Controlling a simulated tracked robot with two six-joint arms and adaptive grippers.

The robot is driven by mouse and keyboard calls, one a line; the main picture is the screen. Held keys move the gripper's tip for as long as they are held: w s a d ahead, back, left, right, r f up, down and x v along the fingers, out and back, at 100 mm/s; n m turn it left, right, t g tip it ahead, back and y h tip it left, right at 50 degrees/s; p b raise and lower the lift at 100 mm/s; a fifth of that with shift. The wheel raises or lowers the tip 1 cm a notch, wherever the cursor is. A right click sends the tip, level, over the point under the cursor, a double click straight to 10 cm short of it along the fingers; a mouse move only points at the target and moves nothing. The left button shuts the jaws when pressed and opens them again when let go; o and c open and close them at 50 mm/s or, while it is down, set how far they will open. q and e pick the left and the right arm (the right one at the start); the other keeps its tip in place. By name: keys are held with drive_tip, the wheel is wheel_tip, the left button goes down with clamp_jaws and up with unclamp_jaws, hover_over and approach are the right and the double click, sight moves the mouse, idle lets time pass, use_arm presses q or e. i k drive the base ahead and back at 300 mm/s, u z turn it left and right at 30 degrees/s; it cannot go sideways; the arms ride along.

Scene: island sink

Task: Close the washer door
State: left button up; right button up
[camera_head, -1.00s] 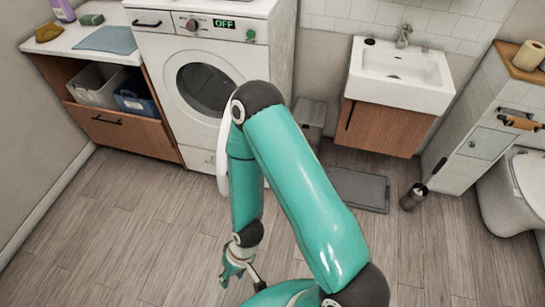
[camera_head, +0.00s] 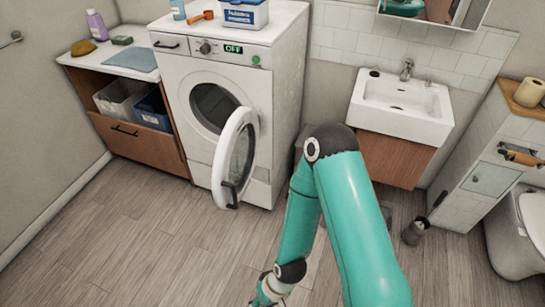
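The white washer (camera_head: 183,83) stands against the back wall. Its round door (camera_head: 237,160) is open and swung out toward me, with dark glass and a dark handle low on its outer edge. The dark drum opening (camera_head: 213,105) is partly uncovered behind the door. My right arm, teal, comes in from the lower right, to the right of the door. Its gripper (camera_head: 268,293) hangs at the bottom edge, below the door and apart from it. The fingers are partly cut off, so their opening cannot be told. My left gripper is not in view.
A cabinet (camera_head: 150,147) with bins stands left of the washer. A sink (camera_head: 403,105) and a toilet (camera_head: 520,235) are at the right. The wood floor is clear at left.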

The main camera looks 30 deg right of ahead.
sight(224, 199)
drive_tip(key=z, duration=0.75)
drive_tip(key=i, duration=1)
drive_tip(key=z, duration=0.05)
drive_tip(key=k, duration=0.5)
drive_tip(key=z, duration=0.2)
drive_tip(key=i, duration=0.3)
drive_tip(key=z, duration=0.1)
